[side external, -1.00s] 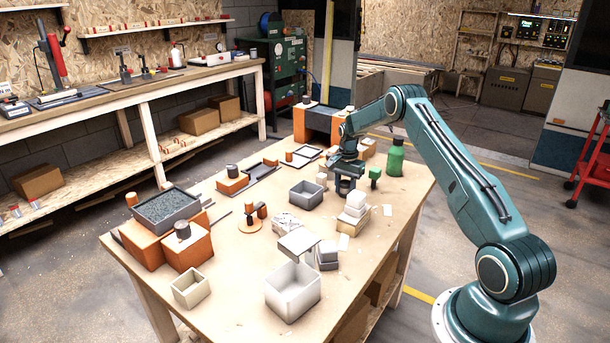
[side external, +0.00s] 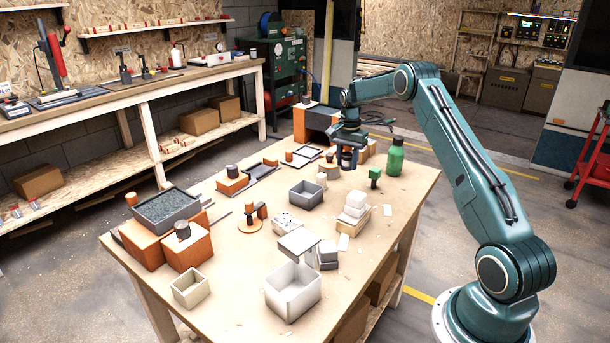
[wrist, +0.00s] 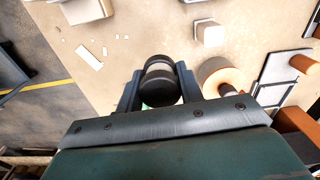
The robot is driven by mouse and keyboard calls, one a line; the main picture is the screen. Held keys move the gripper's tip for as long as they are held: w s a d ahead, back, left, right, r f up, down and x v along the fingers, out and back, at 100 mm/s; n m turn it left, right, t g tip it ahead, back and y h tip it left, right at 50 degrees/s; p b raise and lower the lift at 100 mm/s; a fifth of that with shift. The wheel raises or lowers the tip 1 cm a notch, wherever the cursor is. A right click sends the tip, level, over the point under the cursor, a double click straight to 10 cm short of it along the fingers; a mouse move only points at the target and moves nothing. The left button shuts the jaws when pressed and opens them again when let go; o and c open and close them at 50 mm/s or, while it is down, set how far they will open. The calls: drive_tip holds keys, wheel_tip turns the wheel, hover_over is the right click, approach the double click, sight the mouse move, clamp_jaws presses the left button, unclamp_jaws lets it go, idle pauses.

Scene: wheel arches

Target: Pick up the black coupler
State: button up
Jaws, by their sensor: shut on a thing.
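The black coupler (wrist: 160,86) is a short dark cylinder with a paler grey band in the wrist view. It sits between the two fingers of my gripper (wrist: 158,78), which is shut on it. In the side view my gripper (side external: 348,160) points down above the far part of the table, left of the green bottle. The coupler is small and mostly hidden by the fingers there. Its lower end is hard to make out.
White blocks (side external: 355,204) and a grey open box (side external: 306,194) are nearer the camera.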

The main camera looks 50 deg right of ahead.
sight(347, 154)
wheel_tip(347, 154, up, 10)
drive_tip(key=shift+f, duration=0.15)
drive_tip(key=shift+a, duration=0.1)
idle(0.6)
